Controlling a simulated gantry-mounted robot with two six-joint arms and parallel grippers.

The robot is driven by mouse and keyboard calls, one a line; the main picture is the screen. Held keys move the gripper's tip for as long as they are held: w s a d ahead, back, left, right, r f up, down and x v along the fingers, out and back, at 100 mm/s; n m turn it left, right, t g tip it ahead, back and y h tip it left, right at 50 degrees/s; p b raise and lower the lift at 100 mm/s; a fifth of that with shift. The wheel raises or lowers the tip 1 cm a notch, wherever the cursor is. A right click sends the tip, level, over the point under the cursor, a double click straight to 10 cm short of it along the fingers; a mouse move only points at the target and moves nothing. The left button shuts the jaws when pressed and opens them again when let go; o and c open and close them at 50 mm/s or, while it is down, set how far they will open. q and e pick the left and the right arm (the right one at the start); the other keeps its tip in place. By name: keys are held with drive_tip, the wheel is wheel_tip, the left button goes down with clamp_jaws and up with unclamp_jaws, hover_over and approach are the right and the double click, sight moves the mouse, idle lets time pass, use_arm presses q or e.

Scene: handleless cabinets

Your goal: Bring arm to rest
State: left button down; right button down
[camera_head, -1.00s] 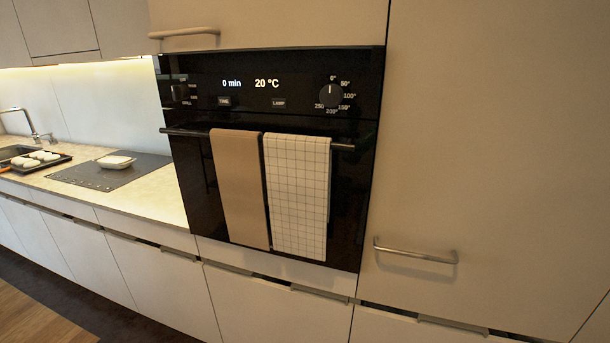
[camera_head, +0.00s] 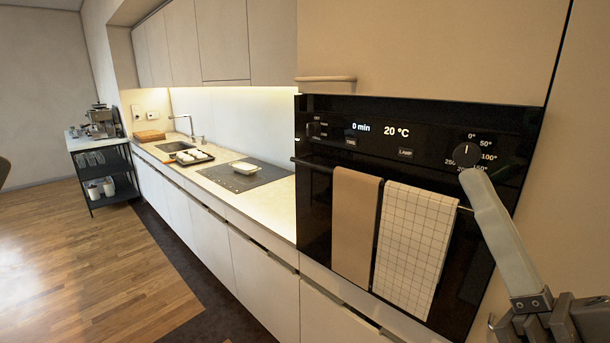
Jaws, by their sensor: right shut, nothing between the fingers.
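My right gripper (camera_head: 474,184) comes in from the lower right. Its long pale fingers are shut with nothing between them. The fingertips overlap the lower edge of the oven's round knob (camera_head: 466,152) in the picture; whether they touch it I cannot tell. The fingers hide part of the black oven (camera_head: 330,215) and the right end of its handle bar. My left gripper is not in view.
A brown towel (camera_head: 353,230) and a white checked towel (camera_head: 413,250) hang on the oven handle. A counter (camera_head: 270,215) with a cooktop (camera_head: 225,176), dish and tray runs left. A black shelf cart (camera_head: 85,170) stands far left. The wooden floor (camera_head: 90,260) is clear.

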drive_tip(key=s+d+r+n+t+h, duration=0.2)
drive_tip(key=s+r+n+h, duration=0.15)
drive_tip(key=s+h, duration=0.2)
wheel_tip(320, 180, up, 38)
drive_tip(key=y+p, duration=0.1)
drive_tip(key=p, duration=3.7)
drive_tip(key=shift+g, duration=0.3)
drive_tip(key=shift+y, duration=0.25)
